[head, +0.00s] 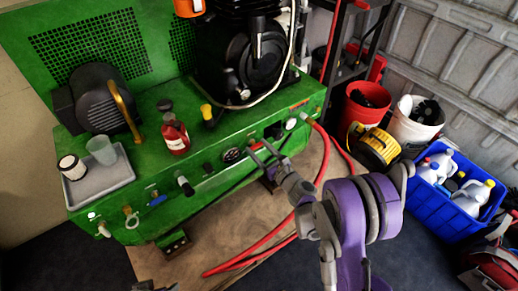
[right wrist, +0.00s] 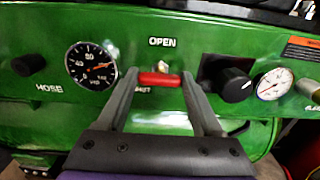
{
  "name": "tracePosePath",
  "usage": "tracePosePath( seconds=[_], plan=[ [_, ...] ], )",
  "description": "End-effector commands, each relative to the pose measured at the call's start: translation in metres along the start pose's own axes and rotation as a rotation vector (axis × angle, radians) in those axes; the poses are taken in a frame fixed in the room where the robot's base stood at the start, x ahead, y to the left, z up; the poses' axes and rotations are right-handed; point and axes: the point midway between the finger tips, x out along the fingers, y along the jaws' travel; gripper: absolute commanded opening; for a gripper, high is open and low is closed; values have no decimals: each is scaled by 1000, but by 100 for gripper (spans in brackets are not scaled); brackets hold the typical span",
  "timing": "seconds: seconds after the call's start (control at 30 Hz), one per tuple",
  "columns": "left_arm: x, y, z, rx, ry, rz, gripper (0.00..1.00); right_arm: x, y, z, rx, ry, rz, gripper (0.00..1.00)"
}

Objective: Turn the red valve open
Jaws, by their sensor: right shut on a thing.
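The red valve (right wrist: 160,79) shows in the right wrist view as a short red handle lying level on the green panel. The word OPEN is printed above it; a label below it is partly hidden. My right gripper (right wrist: 160,82) is shut on the red handle, one grey finger at each end. In the head view my right gripper (head: 262,150) reaches the front panel of the green machine (head: 225,165) from the right; the valve is small there and mostly hidden by the fingers. I do not make out my left gripper.
A black gauge (right wrist: 91,66) and a HOSE knob lie left of the valve. A black knob (right wrist: 228,78) and a white gauge (right wrist: 274,84) lie close on its right. Red hoses (head: 322,160) run down beside my arm. A blue crate (head: 450,210) with jugs stands at right.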

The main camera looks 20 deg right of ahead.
Motion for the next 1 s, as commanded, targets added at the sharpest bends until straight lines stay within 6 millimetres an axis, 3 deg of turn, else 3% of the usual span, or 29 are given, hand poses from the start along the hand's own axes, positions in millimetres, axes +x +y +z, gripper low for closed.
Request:
tracePosePath(
  seconds=[0.37,1.0],
  plan=[
    [1,0,0,0,0,0,75,0,0,0,-131,0,0,12],
    [2,0,0,0,-1,0,75,0,1,0,-715,0,0,12]
  ],
)
